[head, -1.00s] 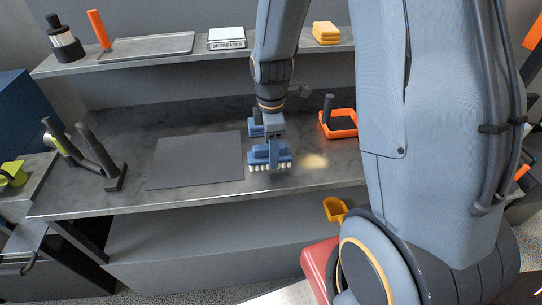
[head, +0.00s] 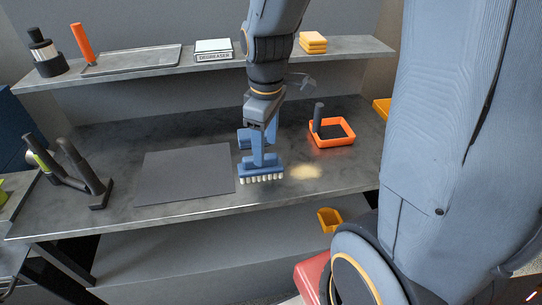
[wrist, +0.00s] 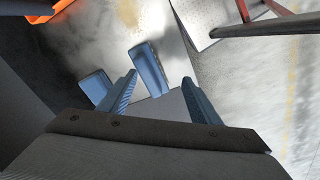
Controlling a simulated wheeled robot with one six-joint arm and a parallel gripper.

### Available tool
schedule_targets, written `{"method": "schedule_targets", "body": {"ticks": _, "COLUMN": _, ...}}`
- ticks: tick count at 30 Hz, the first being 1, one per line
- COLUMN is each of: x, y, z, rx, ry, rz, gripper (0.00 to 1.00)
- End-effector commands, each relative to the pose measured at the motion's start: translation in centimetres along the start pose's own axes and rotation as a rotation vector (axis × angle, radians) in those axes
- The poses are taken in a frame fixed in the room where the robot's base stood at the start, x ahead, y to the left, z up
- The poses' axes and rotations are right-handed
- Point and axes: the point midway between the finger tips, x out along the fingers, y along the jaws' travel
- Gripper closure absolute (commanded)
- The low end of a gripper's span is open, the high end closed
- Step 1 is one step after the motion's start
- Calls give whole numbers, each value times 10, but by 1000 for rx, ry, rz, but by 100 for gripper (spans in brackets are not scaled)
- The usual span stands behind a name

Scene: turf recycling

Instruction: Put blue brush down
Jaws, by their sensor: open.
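The blue brush (head: 262,172) has a broad block with white bristles facing down. In the head view it appears upright on the grey bench (head: 200,212), just right of a dark flat mat (head: 185,174). My gripper (head: 258,142) is over it, with its blue fingers spread apart. In the wrist view my gripper (wrist: 160,76) also shows open, and a blue block, likely part of the brush (wrist: 150,68), lies beyond and between the fingertips. A second blue block (wrist: 94,84) shows left of it. Whether a finger touches the brush is unclear.
An orange tray (head: 345,141) with a dark upright handle stands on the right of the bench. A dark stand (head: 98,190) is at the left. A shelf (head: 200,66) behind holds a degreaser box (head: 214,50).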

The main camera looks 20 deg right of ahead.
Motion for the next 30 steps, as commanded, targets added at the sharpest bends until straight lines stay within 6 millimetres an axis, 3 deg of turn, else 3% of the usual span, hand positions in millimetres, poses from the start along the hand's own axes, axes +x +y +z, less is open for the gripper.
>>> {"method": "schedule_targets", "body": {"ticks": 6, "x": 3, "y": -27, "z": 23, "rx": 508, "ry": 45, "rz": 27, "gripper": 43}}
{"method": "schedule_targets", "body": {"ticks": 12, "x": 5, "y": -39, "z": 33, "rx": 766, "ry": 72, "rz": 32, "gripper": 43}}
{"method": "schedule_targets", "body": {"ticks": 23, "x": 6, "y": -41, "z": 35, "rx": 813, "ry": 76, "rz": 31, "gripper": 43}}
{"method": "schedule_targets", "body": {"ticks": 30, "x": 16, "y": -41, "z": 35, "rx": 810, "ry": 66, "rz": 27, "gripper": 43}}
